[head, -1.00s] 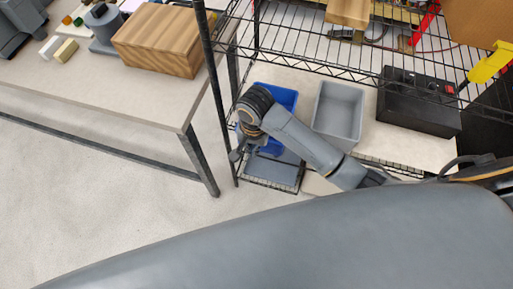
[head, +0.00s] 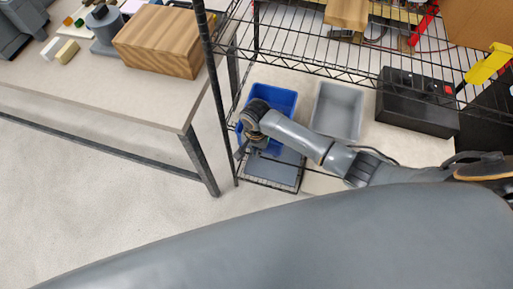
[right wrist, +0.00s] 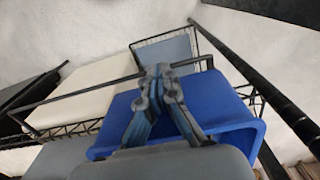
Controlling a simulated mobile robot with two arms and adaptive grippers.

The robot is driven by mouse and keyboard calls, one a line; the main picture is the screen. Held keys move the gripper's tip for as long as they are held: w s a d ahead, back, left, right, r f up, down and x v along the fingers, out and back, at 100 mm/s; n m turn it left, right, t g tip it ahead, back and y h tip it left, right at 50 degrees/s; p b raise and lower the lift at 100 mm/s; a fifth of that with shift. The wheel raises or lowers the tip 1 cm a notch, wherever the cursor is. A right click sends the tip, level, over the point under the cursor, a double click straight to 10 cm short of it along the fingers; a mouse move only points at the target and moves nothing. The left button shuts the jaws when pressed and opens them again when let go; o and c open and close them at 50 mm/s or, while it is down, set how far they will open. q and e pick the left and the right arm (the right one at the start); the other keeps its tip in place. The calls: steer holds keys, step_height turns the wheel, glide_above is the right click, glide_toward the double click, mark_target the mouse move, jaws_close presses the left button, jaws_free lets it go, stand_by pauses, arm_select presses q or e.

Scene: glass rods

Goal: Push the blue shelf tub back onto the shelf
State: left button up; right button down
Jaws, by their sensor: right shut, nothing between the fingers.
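The blue shelf tub (head: 285,99) sits on the lower level of the wire shelf, at its left end, beside a grey tub. My right wrist and forearm cover part of it in the head view. My right gripper (head: 240,151) is at the tub's front left side. In the right wrist view the gripper (right wrist: 160,70) is shut and empty, its fingertips together in front of the blue tub (right wrist: 225,100). I cannot tell whether they touch it. My left gripper does not show.
The grey tub (head: 338,108) stands right of the blue one, and a black box (head: 418,102) farther right. A dark shelf post (head: 219,90) rises close left of my gripper. The upper wire shelf (head: 300,55) hangs above. A table (head: 110,90) stands left; the floor between is clear.

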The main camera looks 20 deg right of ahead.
steer(key=shift+w+d, duration=0.2)
steer(key=shift+w, duration=0.1)
steer(key=w+d, duration=0.1)
steer(key=w, duration=0.1)
steer(key=w+d, duration=0.2)
steer(key=w+d+b, duration=0.1)
steer(key=w, duration=0.2)
steer(key=shift+d, duration=0.35)
